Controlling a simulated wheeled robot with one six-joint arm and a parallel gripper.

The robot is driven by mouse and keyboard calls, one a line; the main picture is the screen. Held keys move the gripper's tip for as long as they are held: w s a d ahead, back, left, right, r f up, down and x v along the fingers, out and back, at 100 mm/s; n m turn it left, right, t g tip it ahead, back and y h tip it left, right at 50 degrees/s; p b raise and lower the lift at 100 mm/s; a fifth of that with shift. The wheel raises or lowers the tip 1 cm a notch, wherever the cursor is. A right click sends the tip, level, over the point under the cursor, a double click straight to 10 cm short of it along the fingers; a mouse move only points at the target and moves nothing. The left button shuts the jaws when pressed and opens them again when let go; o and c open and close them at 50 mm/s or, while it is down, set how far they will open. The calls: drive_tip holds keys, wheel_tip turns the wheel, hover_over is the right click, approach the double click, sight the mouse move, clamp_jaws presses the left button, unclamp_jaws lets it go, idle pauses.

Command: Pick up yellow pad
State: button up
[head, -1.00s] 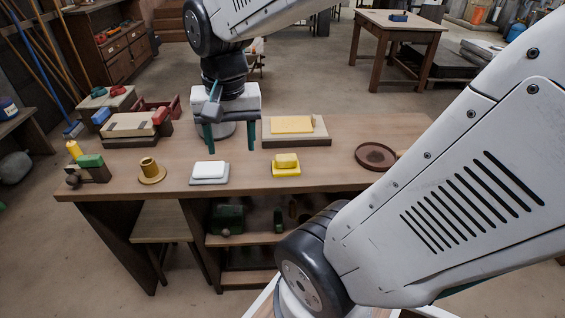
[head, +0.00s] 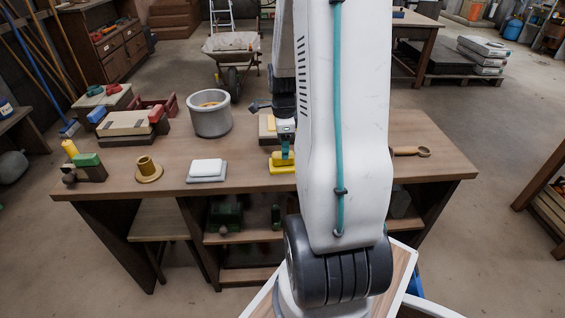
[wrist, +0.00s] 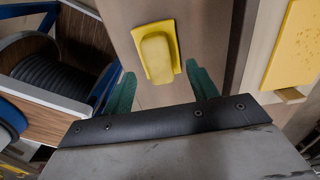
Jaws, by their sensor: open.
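The yellow pad (head: 281,169), a yellow base with a raised block, sits near the bench's front edge, partly hidden by my gripper and arm in the head view. In the wrist view the yellow pad (wrist: 157,50) shows whole, just beyond my fingertips. My gripper (head: 285,147) points down over it in the head view. In the wrist view my gripper (wrist: 160,82) has its two teal fingers apart with nothing between them. The pad lies roughly in line with the gap. Whether a finger touches it I cannot tell.
A white pad (head: 207,168) on a grey base lies left of it, then a brass-coloured flanged piece (head: 147,167). A grey pot (head: 210,116) stands behind. A larger yellow slab (wrist: 292,45) lies nearby in the wrist view. My arm hides the bench's right middle.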

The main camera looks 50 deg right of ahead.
drive_tip(key=f, duration=0.4)
drive_tip(key=shift+a+f, duration=0.2)
drive_tip(key=shift+f, duration=0.1)
drive_tip(key=c, duration=1.1)
drive_tip(key=shift+r, duration=0.1)
drive_tip(key=shift+r, duration=0.45)
drive_tip(key=r, duration=0.2)
drive_tip(key=shift+s+d+r, duration=0.25)
drive_tip(key=shift+s+r, duration=0.1)
drive_tip(key=s+d, duration=0.2)
drive_tip(key=s, duration=0.2)
drive_tip(key=s+d+r, duration=0.1)
drive_tip(key=s+d, duration=0.2)
drive_tip(key=s, duration=0.1)
drive_tip(key=s+d, duration=0.2)
drive_tip(key=s, duration=0.3)
drive_tip(key=shift+s+d+r, duration=0.1)
drive_tip(key=shift+d+r, duration=0.05)
drive_tip(key=shift+d, duration=0.05)
